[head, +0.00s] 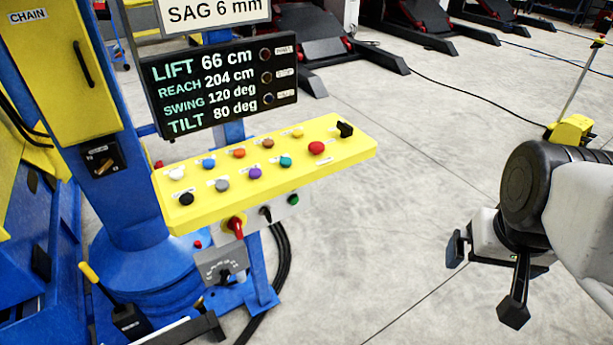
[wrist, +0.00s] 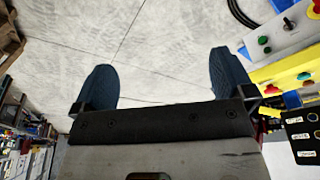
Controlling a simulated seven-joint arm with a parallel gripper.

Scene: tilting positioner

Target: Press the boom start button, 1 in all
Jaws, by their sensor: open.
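A yellow control panel (head: 265,170) stands at the centre left of the head view, with two rows of coloured buttons. They include white, blue, orange, purple, teal and red (head: 316,148) ones. The labels are too small to read, so I cannot tell which is the boom start button. My gripper (head: 484,277) is open and empty, over the floor well right of the panel. In the wrist view my gripper (wrist: 162,80) shows two spread fingers, with the panel's edge at right.
A black display (head: 220,85) stands behind the panel, reading lift, reach, swing and tilt. A yellow chain cabinet (head: 60,70) and blue machine parts fill the left. A lever (head: 100,285) and dial box (head: 222,266) sit low. The floor between panel and gripper is clear.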

